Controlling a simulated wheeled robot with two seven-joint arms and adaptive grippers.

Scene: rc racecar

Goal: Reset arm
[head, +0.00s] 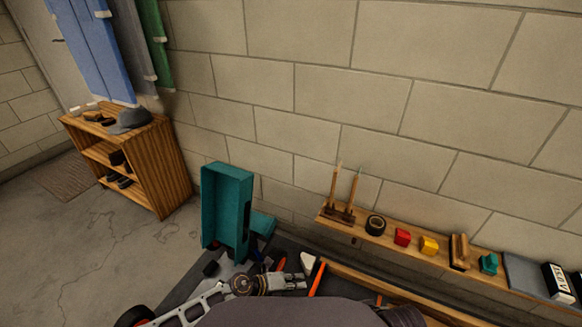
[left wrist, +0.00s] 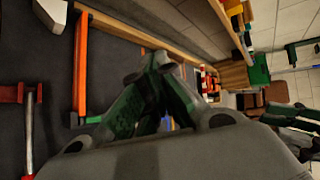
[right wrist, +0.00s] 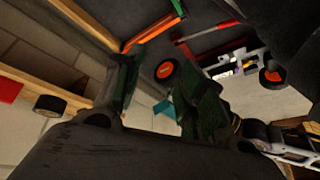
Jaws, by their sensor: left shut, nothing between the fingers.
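My left gripper (left wrist: 155,68) shows in the left wrist view with its dark green fingers drawn together and nothing between them. It is above the dark worktop, to the right of an orange-handled tool (left wrist: 80,70). My right gripper (right wrist: 170,72) has its two fingers spread apart in the right wrist view, with no object held. Beyond it is a racecar with a pale body (right wrist: 240,65) and red-centred black wheels (right wrist: 165,71). In the head view, a large grey-purple part of my own arm covers the bottom middle and hides much of the worktop.
A wooden ledge (head: 330,221) along the block wall carries a black tape roll (head: 375,225), a red block (head: 402,237), a yellow block (head: 429,245) and other small items. A wooden shelf (head: 158,165) stands left.

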